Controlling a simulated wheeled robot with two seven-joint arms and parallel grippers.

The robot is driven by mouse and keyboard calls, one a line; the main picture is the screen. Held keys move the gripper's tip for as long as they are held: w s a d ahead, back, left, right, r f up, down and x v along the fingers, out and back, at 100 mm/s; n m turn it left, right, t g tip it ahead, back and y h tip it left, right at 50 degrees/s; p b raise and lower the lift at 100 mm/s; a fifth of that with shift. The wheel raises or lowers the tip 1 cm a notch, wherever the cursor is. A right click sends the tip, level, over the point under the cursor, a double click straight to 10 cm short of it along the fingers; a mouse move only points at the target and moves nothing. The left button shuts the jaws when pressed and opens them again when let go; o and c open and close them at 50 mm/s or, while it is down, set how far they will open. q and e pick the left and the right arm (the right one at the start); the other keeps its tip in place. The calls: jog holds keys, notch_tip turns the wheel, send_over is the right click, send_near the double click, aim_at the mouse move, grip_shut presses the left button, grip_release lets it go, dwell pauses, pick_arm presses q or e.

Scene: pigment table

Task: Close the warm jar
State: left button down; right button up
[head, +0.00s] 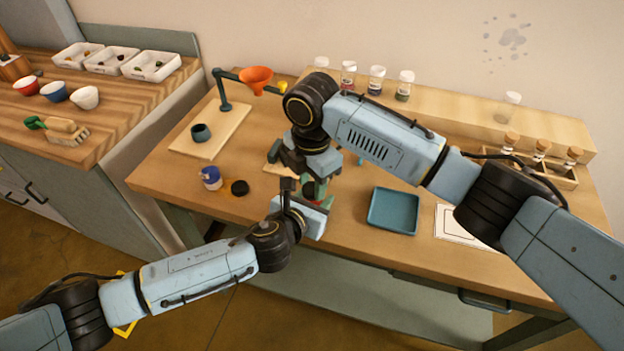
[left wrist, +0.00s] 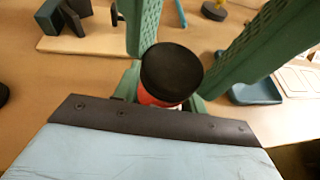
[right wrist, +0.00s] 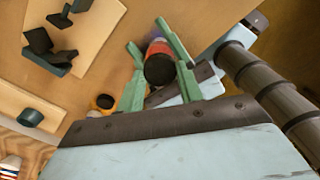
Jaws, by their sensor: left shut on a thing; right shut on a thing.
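The warm jar, with a red-orange body, is upright in my left gripper (head: 300,205), low over the middle of the table. In the left wrist view its black lid (left wrist: 172,70) sits on top, with the red body (left wrist: 155,98) just below. My right gripper (head: 312,180) comes down from above, and its green fingers flank the lid. In the right wrist view the black lid (right wrist: 159,70) is between the right fingers, with the red band of the jar (right wrist: 158,48) beyond it. Whether the lid is fully seated is hard to tell.
A blue-and-white jar (head: 210,178) stands at the left with a black lid (head: 240,188) on the table beside it. A teal tray (head: 393,210) and a white sheet (head: 455,228) lie to the right. A funnel stand's board (head: 212,140) is behind left. Glass vials line the back shelf.

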jog(key=shift+m, duration=1)
jog(key=o, duration=1.1)
jog(key=shift+r, duration=2.25)
jog(key=shift+c, duration=0.6)
